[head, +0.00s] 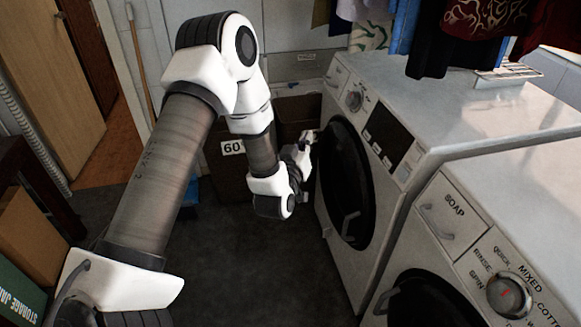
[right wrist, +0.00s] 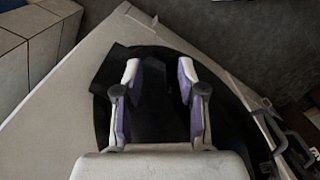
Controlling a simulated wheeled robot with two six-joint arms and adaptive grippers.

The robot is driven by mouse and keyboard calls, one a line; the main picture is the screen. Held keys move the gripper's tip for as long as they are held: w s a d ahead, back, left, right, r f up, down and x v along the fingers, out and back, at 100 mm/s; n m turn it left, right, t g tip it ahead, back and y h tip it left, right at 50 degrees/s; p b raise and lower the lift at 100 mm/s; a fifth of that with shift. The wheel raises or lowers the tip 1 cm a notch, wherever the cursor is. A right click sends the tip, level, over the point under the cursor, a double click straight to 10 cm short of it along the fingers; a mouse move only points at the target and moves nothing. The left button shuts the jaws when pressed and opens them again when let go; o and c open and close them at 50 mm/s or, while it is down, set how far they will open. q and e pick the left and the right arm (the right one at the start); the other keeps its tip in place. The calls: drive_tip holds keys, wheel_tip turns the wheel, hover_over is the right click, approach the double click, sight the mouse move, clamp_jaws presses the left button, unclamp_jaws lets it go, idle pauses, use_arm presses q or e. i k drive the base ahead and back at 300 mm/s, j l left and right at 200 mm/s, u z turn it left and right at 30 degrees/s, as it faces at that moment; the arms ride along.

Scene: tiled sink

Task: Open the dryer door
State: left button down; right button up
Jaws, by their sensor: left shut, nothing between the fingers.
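Two white front-loading machines stand side by side on the right of the head view. The farther one, with a dark display and a knob, looks like the dryer (head: 478,105); its round black door (head: 348,165) looks closed, with a grey handle (head: 349,226) low on it. My left gripper (head: 312,140) is shut and empty beside the upper left edge of this door; I cannot tell whether it touches. My right gripper (right wrist: 159,85) is open and empty in the right wrist view, above a round black door (right wrist: 103,115); which machine that is, I cannot tell. It is outside the head view.
The nearer machine (head: 470,240) has a soap drawer, a dial and a black door. Clothes (head: 470,30) hang above the machines. A brown bin (head: 228,170) marked 60 stands behind my left arm. Boxes (head: 30,235) are at left. The dark floor (head: 255,270) between is clear.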

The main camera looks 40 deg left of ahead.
sight(346, 191)
drive_tip(key=u, duration=0.9)
drive_tip(key=j+z, duration=0.15)
drive_tip(key=z, duration=0.3)
drive_tip(key=k+j+z, duration=0.15)
drive_tip(key=z, duration=0.35)
drive_tip(key=k+j+z, duration=0.1)
drive_tip(key=z, duration=0.35)
